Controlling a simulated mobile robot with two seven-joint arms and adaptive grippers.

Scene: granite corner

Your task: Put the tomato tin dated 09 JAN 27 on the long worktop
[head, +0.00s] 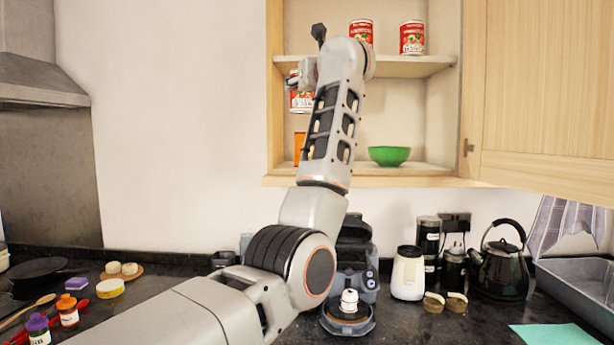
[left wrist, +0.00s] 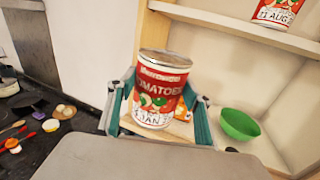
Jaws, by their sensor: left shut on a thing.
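A red and white tomato tin (left wrist: 158,100) is held upright between the fingers of my left gripper (left wrist: 160,108) in the left wrist view. Its date label reads JAN; the rest of the date is not clear. In the head view my left gripper (head: 299,78) is in front of the left side of the open wall cupboard, and the held tin (head: 301,102) shows partly behind my arm. Two more tomato tins, a left one (head: 361,30) and a right one (head: 412,38), stand on the upper shelf. The dark worktop (head: 440,325) runs below. My right gripper is out of view.
A green bowl (head: 389,156) and a partly hidden orange item (head: 299,148) are on the lower shelf. The cupboard door (head: 545,90) is open at the right. A coffee machine, white jar (head: 408,275) and black kettle (head: 503,265) stand on the worktop.

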